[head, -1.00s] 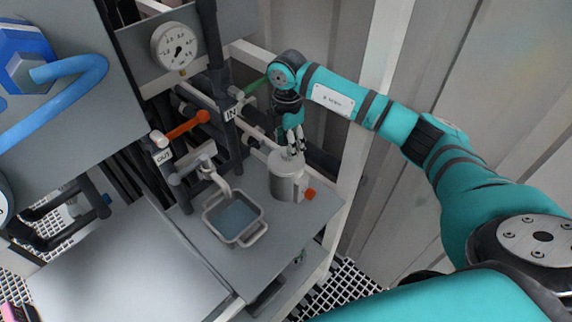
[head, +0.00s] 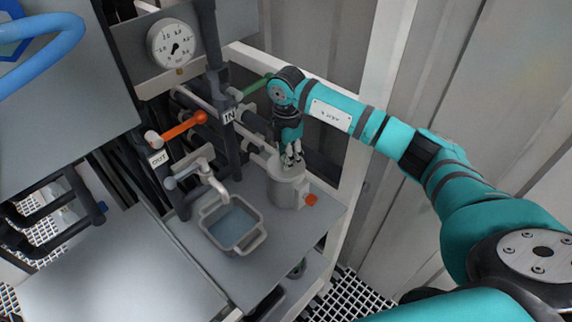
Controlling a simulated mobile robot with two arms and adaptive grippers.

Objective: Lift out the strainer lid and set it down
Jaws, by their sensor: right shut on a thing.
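A grey cylindrical vessel (head: 288,188) with an orange fitting low on its right side stands on the grey shelf. The strainer lid (head: 287,169) shows as the vessel's round top, and it appears to sit in the vessel's mouth. My right gripper (head: 291,158) points down over the lid, its fingers shut on the lid's middle part. The fingers hide what they grip, and I cannot tell whether the lid is raised at all. My left gripper is not in view.
A grey square basin (head: 233,226) with handles, holding liquid, stands left of the vessel under a metal spout (head: 211,178). Pipes with an orange lever (head: 184,126) and a green lever (head: 255,86) stand behind. Bare shelf (head: 275,243) lies right of the basin.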

